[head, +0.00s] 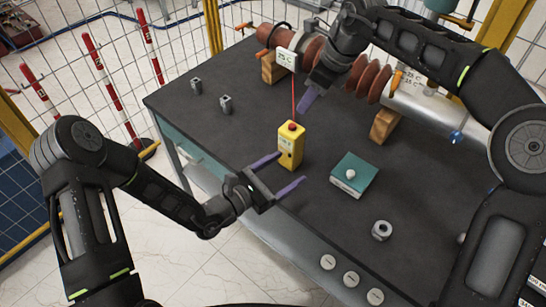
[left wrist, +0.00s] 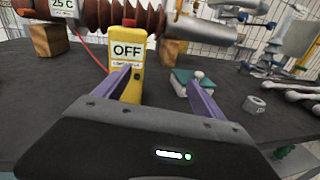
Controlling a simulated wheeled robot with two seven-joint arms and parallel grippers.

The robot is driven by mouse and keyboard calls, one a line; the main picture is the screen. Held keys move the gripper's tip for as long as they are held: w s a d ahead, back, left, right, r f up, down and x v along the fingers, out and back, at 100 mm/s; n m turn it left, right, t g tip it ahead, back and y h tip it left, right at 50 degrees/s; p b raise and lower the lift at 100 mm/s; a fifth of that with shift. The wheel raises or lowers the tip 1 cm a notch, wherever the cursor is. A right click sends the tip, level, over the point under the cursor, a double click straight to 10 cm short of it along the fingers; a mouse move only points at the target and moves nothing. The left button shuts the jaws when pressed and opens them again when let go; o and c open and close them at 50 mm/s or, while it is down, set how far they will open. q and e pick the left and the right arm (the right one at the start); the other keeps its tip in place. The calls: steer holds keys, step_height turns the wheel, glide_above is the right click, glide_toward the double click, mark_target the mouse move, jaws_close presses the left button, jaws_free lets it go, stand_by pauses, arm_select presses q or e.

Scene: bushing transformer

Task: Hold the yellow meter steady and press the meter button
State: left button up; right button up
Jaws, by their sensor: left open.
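The yellow meter (head: 290,150) stands upright on the dark table, with a red button (head: 292,126) on top. In the left wrist view the meter (left wrist: 128,52) reads OFF. My left gripper (head: 290,168) is open and empty in front of the meter, with purple fingers. One fingertip is close to the meter's lower front; contact cannot be told. In the left wrist view the left finger overlaps the meter's base, and the right finger lies right of it. My right gripper (head: 309,98) is above and behind the meter, pointing down towards it; its finger gap is not clear.
A teal box with a white knob (head: 354,176) sits right of the meter. A metal nut (head: 381,230) lies nearer the front. The brown bushing (head: 372,80) rests on wooden blocks behind. A red cord (head: 294,98) runs above the meter. Two small metal pieces (head: 226,104) lie at left.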

mark_target(285, 146)
arm_select(q)
steer(key=w+a+n+t+y, duration=0.1)
steer(key=w+a+r+n+t+y, duration=0.1)
steer(key=w+a+n, duration=0.1)
steer(key=shift+w+a, duration=0.2)
steer(key=shift+w, duration=0.1)
steer(key=shift+f, duration=0.1)
steer(key=shift+x, duration=3.9)
steer(key=shift+c, duration=0.6)
jaws_close()
arm_select(e)
jaws_close()
